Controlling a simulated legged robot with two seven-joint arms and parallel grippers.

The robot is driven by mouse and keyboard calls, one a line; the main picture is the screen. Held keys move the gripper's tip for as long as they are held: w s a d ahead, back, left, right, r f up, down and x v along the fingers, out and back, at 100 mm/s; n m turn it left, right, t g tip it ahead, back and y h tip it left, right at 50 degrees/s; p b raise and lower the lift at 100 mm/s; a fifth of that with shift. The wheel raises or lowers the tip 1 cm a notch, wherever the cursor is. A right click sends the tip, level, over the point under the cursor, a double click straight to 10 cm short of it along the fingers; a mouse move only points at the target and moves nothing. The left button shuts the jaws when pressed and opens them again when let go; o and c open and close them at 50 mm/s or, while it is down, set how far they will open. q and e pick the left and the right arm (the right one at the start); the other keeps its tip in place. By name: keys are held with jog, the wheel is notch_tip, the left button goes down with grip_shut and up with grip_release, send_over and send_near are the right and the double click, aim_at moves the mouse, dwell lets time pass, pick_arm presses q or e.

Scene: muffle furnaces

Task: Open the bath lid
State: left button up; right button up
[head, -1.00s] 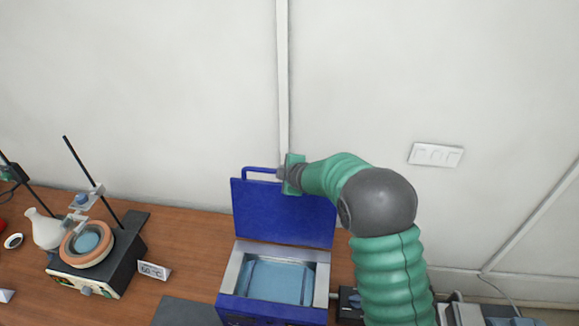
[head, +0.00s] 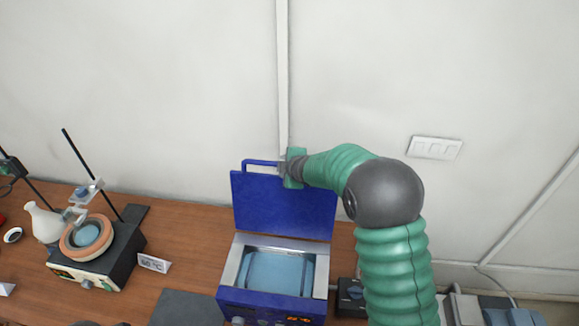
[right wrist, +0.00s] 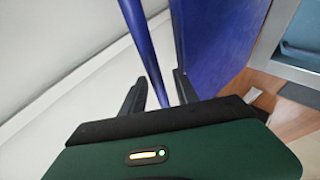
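The blue bath (head: 229,268) stands on the bench in the head view, its light-blue interior visible. Its blue lid (head: 285,208) stands up at the rear edge, near upright. The lid handle (head: 258,162) is a blue bar along the top edge; it also shows in the right wrist view (right wrist: 143,40). My right gripper (head: 284,166) is at the handle's right end. In the right wrist view the fingers of my right gripper (right wrist: 160,88) sit either side of the bar, with a gap visible beside it. My left gripper is not in view.
A dark box (head: 350,296) is right of the bath. The wall is close behind.

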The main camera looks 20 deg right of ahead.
jog(key=p+v, duration=0.2)
jog(key=v, duration=1.3)
jog(key=shift+s+r+p, duration=0.25)
jog(key=shift+r+p, duration=0.05)
jog(key=shift+p, duration=0.1)
jog(key=shift+w, duration=0.1)
